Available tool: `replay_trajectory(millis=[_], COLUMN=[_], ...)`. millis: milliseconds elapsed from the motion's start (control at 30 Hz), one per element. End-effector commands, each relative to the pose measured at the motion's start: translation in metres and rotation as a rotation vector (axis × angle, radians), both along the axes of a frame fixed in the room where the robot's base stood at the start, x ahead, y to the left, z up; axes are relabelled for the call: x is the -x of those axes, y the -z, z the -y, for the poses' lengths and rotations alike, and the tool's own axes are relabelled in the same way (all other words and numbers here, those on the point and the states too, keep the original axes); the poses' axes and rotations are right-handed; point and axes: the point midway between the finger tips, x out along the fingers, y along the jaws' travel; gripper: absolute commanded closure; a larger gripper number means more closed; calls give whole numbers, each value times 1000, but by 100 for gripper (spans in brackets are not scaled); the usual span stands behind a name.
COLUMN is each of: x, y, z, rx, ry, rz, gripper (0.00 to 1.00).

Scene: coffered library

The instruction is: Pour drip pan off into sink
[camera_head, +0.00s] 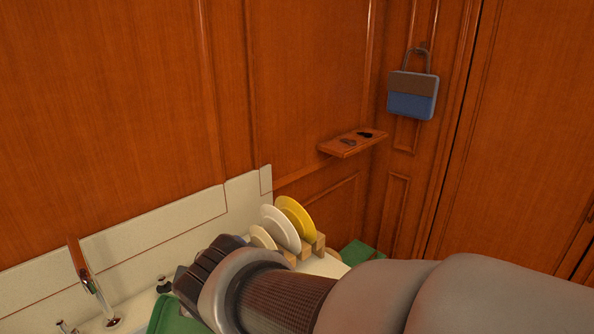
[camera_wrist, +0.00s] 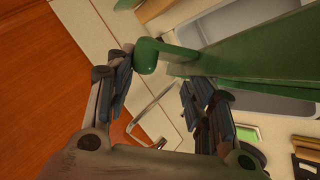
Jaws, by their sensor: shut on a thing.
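The drip pan is a green piece with a rounded grip end; it fills much of the upper right of the wrist view (camera_wrist: 245,62). My gripper (camera_wrist: 158,72) is shut on it near that end, one finger on each side. In the head view only a green corner of the pan (camera_head: 165,316) shows below my gripper, at the bottom edge. The pan's contents cannot be seen. The sink (camera_wrist: 230,22) is a grey basin seen behind the pan in the wrist view, partly hidden by it. The tap (camera_head: 97,288) stands left of my gripper in the head view.
Plates, white (camera_head: 280,229) and yellow (camera_head: 297,218), stand in a wooden rack beyond my gripper. A cream backsplash (camera_head: 150,238) borders the counter. A green item (camera_head: 357,252) lies beyond my arm.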

Motion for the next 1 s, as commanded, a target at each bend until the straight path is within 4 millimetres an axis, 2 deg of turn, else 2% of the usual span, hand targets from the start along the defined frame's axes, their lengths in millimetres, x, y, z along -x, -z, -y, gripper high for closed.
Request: replay_trajectory(millis=[33, 167, 433, 1000], x=[-1, -1, -4, -12], y=[13, 23, 22, 35], z=[0, 0, 1, 8], rx=[-5, -13, -22, -67], ry=[1, 1, 2, 2], rz=[-3, -9, -16, -50], gripper=[87, 87, 87, 87])
